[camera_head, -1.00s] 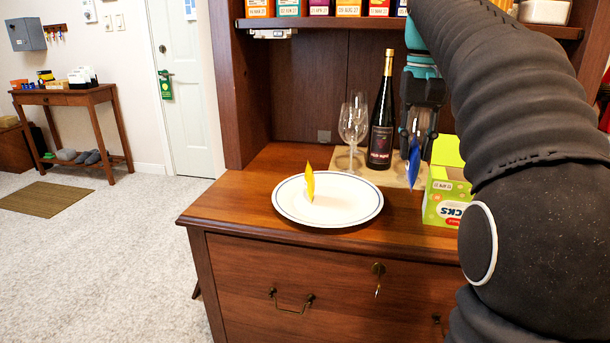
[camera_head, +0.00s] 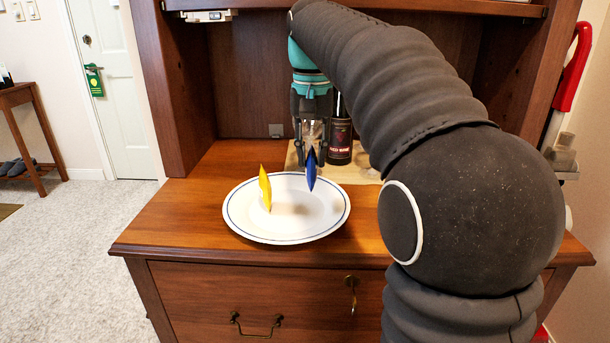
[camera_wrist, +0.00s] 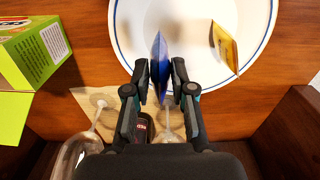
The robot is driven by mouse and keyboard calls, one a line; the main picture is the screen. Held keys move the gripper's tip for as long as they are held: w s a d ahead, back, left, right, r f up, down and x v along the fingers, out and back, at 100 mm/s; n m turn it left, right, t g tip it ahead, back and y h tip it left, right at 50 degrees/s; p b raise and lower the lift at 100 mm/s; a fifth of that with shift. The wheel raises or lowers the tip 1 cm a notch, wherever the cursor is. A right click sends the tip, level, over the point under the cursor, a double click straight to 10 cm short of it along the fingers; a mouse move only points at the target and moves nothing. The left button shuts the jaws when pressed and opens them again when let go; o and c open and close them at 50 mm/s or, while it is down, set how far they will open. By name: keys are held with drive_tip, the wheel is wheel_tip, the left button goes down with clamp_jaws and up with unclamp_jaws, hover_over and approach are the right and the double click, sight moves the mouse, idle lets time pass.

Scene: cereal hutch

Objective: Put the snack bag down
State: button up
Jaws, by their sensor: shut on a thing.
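My gripper (camera_head: 311,155) is shut on a blue snack bag (camera_head: 311,172), which hangs upright between the fingertips. In the head view the bag is in front of or above the right part of a white oval plate (camera_head: 290,235) with a blue rim line. The wrist view shows the blue bag (camera_wrist: 158,62) between the fingers (camera_wrist: 160,82), over the plate's near edge (camera_wrist: 128,45). I cannot tell whether it touches the plate. A yellow snack bag (camera_head: 265,188) stands on the plate left of the blue one; it also shows in the wrist view (camera_wrist: 226,45).
A dark wine bottle (camera_head: 340,140) and glasses, partly hidden by my gripper, stand on a board (camera_head: 360,174) behind the plate. A green snack box (camera_wrist: 30,55) is beside the plate in the wrist view. The wooden top (camera_head: 185,215) left of the plate is clear.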

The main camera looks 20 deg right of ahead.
sight(306, 175)
drive_tip(key=shift+w+a+f, duration=0.2)
drive_tip(key=shift+a+f, duration=0.2)
drive_tip(key=shift+a, duration=0.05)
drive_tip(key=shift+f+b, duration=0.4)
drive_tip(key=shift+f, duration=1.5)
drive_tip(key=shift+f, duration=0.2)
drive_tip(key=o, duration=0.9)
drive_tip(key=shift+r, duration=0.1)
wheel_tip(306, 175, up, 12)
drive_tip(key=shift+r+p, duration=0.1)
drive_tip(key=shift+p, duration=0.45)
